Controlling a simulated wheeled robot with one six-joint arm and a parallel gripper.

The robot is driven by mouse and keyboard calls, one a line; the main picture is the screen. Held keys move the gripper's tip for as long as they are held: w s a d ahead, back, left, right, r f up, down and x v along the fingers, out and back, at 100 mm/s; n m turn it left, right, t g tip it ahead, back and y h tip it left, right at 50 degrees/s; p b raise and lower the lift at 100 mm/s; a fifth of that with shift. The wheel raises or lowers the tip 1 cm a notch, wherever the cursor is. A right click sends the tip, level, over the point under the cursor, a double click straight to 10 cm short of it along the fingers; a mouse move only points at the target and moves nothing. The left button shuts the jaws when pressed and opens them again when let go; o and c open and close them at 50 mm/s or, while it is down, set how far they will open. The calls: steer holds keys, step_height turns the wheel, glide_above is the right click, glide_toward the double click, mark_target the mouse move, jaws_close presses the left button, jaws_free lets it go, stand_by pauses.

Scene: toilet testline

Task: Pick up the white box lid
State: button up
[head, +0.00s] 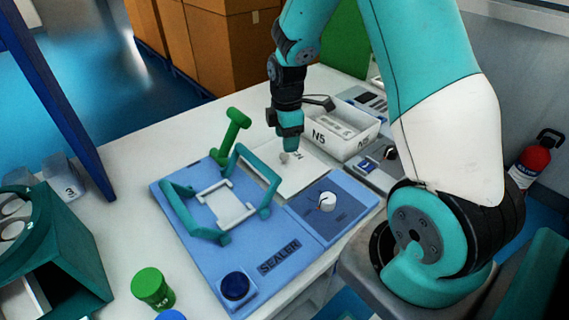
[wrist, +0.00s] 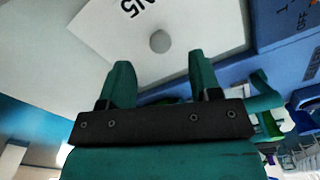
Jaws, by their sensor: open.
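The white box lid (head: 297,178) lies flat on the white table, between the blue sealer and the open white box marked N5 (head: 335,128). It has a small round grey knob and N5 lettering. In the wrist view the lid (wrist: 200,22) fills the upper middle, with its knob beyond and between my fingertips. My gripper (head: 287,143) is above the lid, pointing down near the knob. In the wrist view my gripper (wrist: 160,75) is open, with two green fingers apart and nothing between them. The head view partly hides the fingertips.
The blue sealer (head: 262,267) with teal handles and a dial stands beside the lid. A green lever (head: 234,125) rises behind it. A green jar (head: 152,288) and a teal rack (head: 60,260) are at the left. Free table lies at the back left.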

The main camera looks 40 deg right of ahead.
mark_target(284, 155)
steer(key=shift+w+a+f+p, duration=0.1)
steer(key=shift+a+f+p, duration=0.1)
steer(key=shift+f, duration=1.35)
steer(key=shift+w+a+f+p, duration=0.1)
steer(key=shift+f+p, duration=0.05)
steer(key=shift+f, duration=1.4)
steer(key=c, duration=1)
